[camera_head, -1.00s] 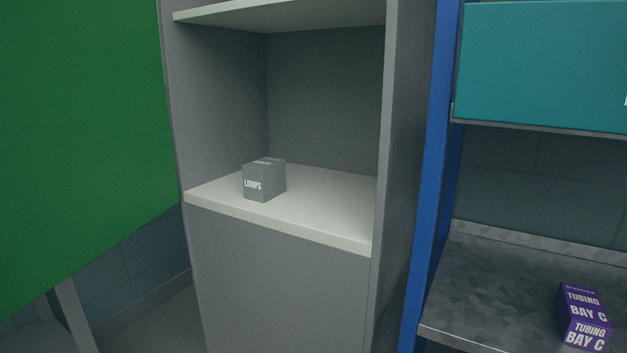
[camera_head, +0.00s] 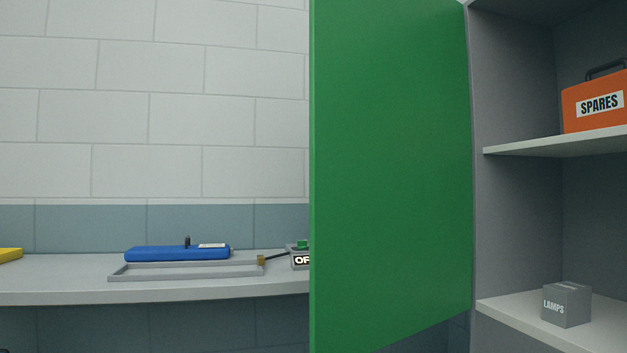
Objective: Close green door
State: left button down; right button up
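The green door (camera_head: 392,170) stands wide open in the middle of the view, a tall flat panel. Its right edge meets the left side of the grey cabinet (camera_head: 515,165), and its free edge is toward the left and nearer me. The cabinet's front is open and its shelves show. No handle is visible on the face of the door that I see. Neither of my grippers is in view.
An orange SPARES case (camera_head: 596,102) is on the upper shelf, and a grey LAMPS box (camera_head: 566,305) on the lower one. At left, a bench (camera_head: 60,283) carries a blue tool (camera_head: 177,253) and a grey frame; the door partly hides a dark labelled box.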

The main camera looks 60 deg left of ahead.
aim_at(391, 185)
jog(key=z, duration=0.35)
jog(key=k, duration=0.55)
jog(key=u, duration=1.1)
jog(key=i, duration=1)
jog(key=u, duration=0.55)
